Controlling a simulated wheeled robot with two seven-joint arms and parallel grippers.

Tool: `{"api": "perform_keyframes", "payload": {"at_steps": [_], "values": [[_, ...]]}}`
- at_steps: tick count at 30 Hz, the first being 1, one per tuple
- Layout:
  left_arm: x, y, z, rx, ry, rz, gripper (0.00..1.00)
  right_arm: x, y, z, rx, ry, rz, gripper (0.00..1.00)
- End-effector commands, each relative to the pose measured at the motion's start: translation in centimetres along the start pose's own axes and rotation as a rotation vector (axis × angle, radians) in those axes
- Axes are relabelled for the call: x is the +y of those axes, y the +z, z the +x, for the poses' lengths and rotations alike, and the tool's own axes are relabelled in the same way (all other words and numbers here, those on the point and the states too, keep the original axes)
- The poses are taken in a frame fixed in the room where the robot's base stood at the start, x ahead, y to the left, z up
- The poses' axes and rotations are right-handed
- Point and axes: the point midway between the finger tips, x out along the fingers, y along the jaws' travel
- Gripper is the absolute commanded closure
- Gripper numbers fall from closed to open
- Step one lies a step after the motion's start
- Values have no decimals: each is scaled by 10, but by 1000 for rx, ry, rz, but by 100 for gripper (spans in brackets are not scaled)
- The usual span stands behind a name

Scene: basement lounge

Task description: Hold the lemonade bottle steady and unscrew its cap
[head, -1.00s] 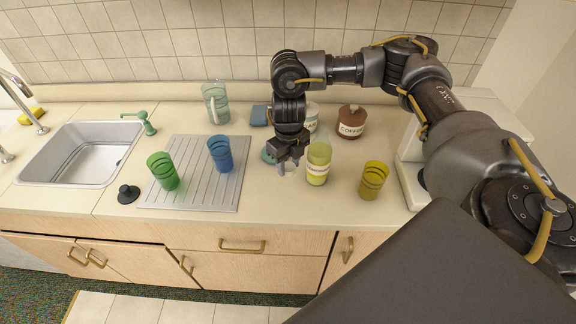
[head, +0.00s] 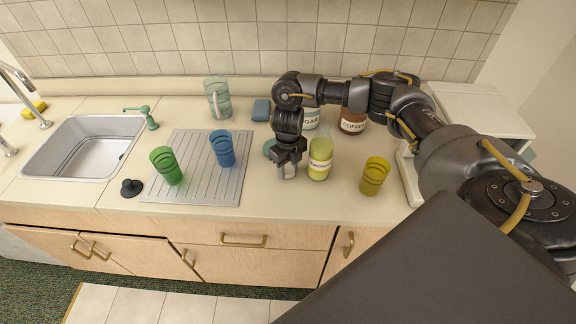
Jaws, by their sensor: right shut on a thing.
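The lemonade bottle (head: 320,163), yellow-green with a pale label band, stands upright on the counter right of my right gripper. Its pale upper part shows in front of the canisters; I cannot make out a cap on it. My right gripper (head: 288,166) points down just left of the bottle and is shut on a small pale thing (head: 288,172). I cannot tell whether that thing is the cap. It is low over the counter; whether it touches is unclear. My left gripper is not in view.
A yellow cup (head: 374,176) stands right of the bottle. Sugar (head: 311,119) and coffee (head: 352,122) canisters are behind. Green (head: 167,166) and blue (head: 222,149) cups stand on the drainboard (head: 193,192), near a pitcher (head: 217,98). The counter's front strip is clear.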

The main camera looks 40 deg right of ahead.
Motion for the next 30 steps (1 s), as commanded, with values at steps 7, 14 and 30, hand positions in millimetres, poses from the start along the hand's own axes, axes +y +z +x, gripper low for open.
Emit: {"api": "perform_keyframes", "payload": {"at_steps": [7,14,30], "values": [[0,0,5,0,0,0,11,0,0,5,0,0,0,89],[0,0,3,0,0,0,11,0,0,4,0,0,1,40],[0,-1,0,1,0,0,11,0,2,-38,-7,-1,-3,40]]}}
